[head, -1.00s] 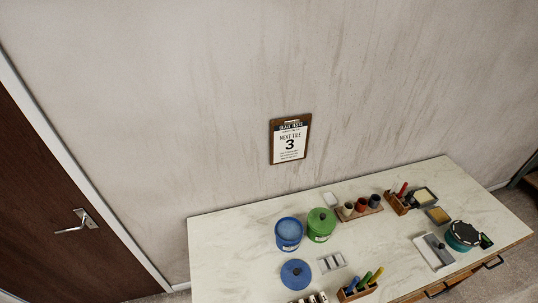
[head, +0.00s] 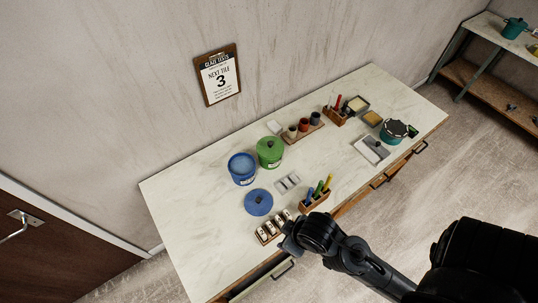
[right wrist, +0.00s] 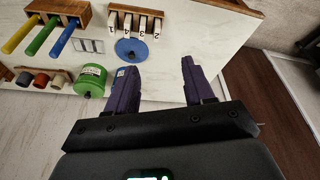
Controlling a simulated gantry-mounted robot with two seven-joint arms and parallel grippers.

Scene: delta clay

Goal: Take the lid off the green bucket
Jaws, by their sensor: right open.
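The green bucket (head: 269,158) stands upright on the white table with its green lid (head: 269,144) on top, knob upward. The bucket also shows in the right wrist view (right wrist: 92,76), left of my right gripper (right wrist: 158,64). That gripper is open, with nothing between its two dark purple fingers. In the head view my right arm comes in from the lower right, its end over the table's front edge, well short of the green bucket. My left gripper is not in view.
A blue bucket (head: 242,172) without its lid stands just left of the green one. Its blue lid (head: 258,203) lies flat in front. A wooden rack with coloured tools (head: 315,198), a numbered block (head: 270,231) and cups (head: 303,128) stand nearby. The table's left end is clear.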

